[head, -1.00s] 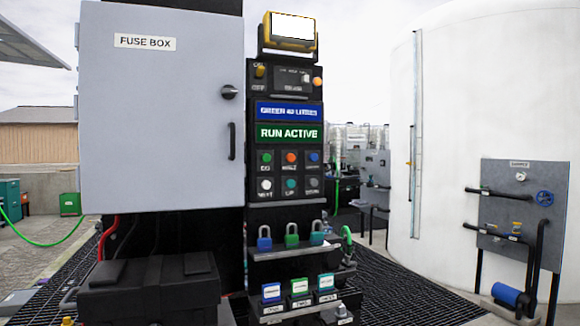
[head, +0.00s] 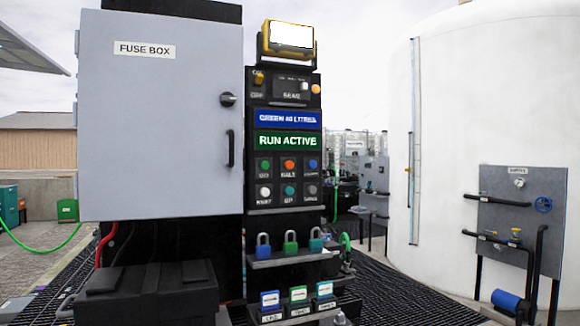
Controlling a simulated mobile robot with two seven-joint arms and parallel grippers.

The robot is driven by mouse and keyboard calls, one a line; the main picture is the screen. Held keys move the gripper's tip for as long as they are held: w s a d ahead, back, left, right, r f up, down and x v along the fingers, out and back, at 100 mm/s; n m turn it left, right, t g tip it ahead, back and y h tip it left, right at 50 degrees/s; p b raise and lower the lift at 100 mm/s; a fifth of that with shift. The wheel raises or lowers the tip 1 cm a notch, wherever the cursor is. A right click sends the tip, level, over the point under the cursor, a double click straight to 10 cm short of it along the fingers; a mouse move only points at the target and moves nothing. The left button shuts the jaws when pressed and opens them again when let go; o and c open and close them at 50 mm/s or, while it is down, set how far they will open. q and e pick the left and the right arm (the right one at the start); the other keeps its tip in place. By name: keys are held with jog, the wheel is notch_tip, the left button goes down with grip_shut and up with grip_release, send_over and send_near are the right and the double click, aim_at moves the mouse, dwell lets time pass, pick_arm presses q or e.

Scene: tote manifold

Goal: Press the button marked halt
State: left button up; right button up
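The halt button (head: 289,165) is orange-red and sits in the top middle of a button block on the black control column. Its label below reads HALT. A green button (head: 265,165) marked GO is to its left and a blue button (head: 312,164) is to its right. The lower row has a white button (head: 265,191), a teal button (head: 289,190) and a grey button (head: 312,189). A green display (head: 288,141) above reads RUN ACTIVE. Neither of my grippers shows in the head view.
A grey fuse box (head: 160,120) stands left of the column, its door shut. Padlocks (head: 290,243) stand on a shelf below the buttons, with labelled blocks (head: 298,294) lower down. A black case (head: 148,290) is at the lower left. A white tank (head: 470,120) is at right.

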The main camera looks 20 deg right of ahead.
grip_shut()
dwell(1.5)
